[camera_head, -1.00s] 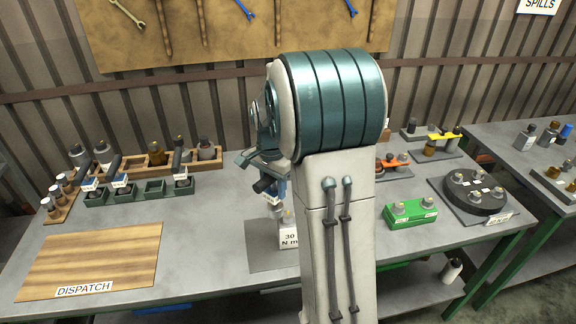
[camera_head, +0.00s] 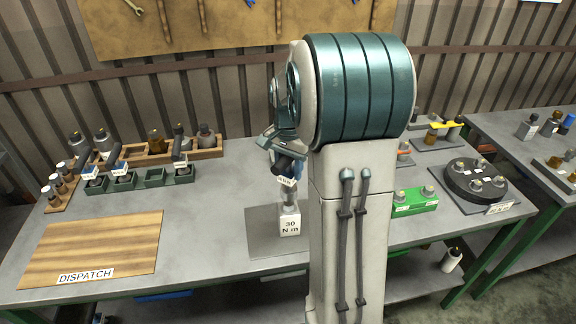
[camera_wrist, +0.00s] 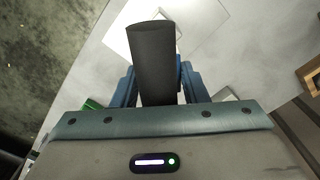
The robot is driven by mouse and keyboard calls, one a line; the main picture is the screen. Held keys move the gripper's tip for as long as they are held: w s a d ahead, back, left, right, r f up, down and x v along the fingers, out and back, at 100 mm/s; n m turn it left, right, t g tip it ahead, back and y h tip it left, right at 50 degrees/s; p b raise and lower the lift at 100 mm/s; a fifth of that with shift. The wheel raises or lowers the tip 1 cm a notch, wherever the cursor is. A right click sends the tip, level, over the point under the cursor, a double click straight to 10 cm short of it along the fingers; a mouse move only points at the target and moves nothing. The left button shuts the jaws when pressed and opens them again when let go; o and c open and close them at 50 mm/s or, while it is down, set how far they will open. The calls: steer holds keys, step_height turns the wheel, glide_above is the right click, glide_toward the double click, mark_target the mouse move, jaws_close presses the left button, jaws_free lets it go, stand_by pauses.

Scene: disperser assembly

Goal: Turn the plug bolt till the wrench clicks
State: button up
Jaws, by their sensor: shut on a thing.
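My gripper (camera_head: 283,160) is shut on the dark handle of a wrench (camera_wrist: 153,62); the handle stands between the blue fingers in the wrist view. In the head view the wrench has a small white label facing forward. Below it a grey upright piece (camera_head: 289,199) stands over a block labelled 30 N m (camera_head: 290,224). I cannot tell whether this piece is the wrench's socket or the plug bolt, nor whether the wrench touches the block. The plug bolt is not clearly visible.
The block stands on a grey mat (camera_head: 262,244). A wooden DISPATCH board (camera_head: 100,240) lies left. Dark green trays (camera_head: 153,181) with labelled tools stand behind it. The table between board and mat is clear.

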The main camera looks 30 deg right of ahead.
steer(key=n, duration=0.4)
steer(key=shift+f+n, duration=0.1)
steer(key=shift+n, duration=0.2)
steer(key=n, duration=0.5)
steer(key=shift+f+n+p, duration=0.2)
steer(key=shift+n+p, duration=0.1)
steer(key=shift+p, duration=0.05)
steer(key=n, duration=0.4)
steer(key=shift+f, duration=0.15)
steer(key=n+p, duration=0.1)
steer(key=n, duration=0.3)
steer(key=shift+f, duration=0.2)
steer(key=shift+s+n, duration=0.1)
steer(key=shift+n, duration=0.2)
steer(key=shift+f, duration=0.2)
steer(key=shift+f+b, duration=1.15)
steer(key=shift+f, duration=0.3)
